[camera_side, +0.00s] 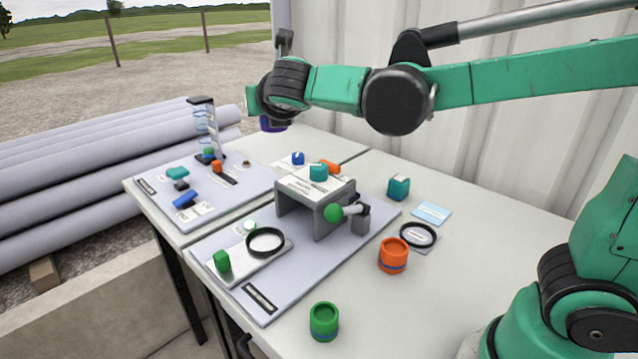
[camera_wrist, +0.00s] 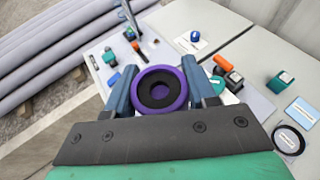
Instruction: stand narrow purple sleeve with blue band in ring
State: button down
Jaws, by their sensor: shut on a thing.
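A purple sleeve (camera_wrist: 142,102) with a dark hollow shows in the wrist view between the fingers of my gripper (camera_wrist: 159,75), which is shut on it. In the side view the sleeve (camera_side: 272,124) is partly hidden below my wrist, held in the air above the far part of the tables. Its blue band cannot be made out. One black ring (camera_side: 251,249) lies on a pale plate on the near board. Another black ring (camera_side: 403,238) lies on a small card at the right, and shows in the wrist view (camera_wrist: 276,140). Both rings look empty. My gripper is away from both.
A grey bridge block (camera_side: 290,200) with a teal piece on top stands between the rings. An orange cup (camera_side: 393,256) and a green cup (camera_side: 324,322) stand near the front. A clear tower (camera_side: 207,130) rises at the back left.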

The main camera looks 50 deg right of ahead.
aim_at(266, 239)
jog(key=w+a+f+m+g+h, duration=0.2)
jog(key=m+h, duration=0.1)
jog(key=shift+w+f, duration=0.25)
jog(key=shift+f, duration=0.05)
notch_tip(266, 239, down, 20)
jog(key=shift+r, duration=0.15)
dwell(0.6)
jog(key=shift+c, duration=1.4)
grip_release()
jog(key=shift+s, duration=0.1)
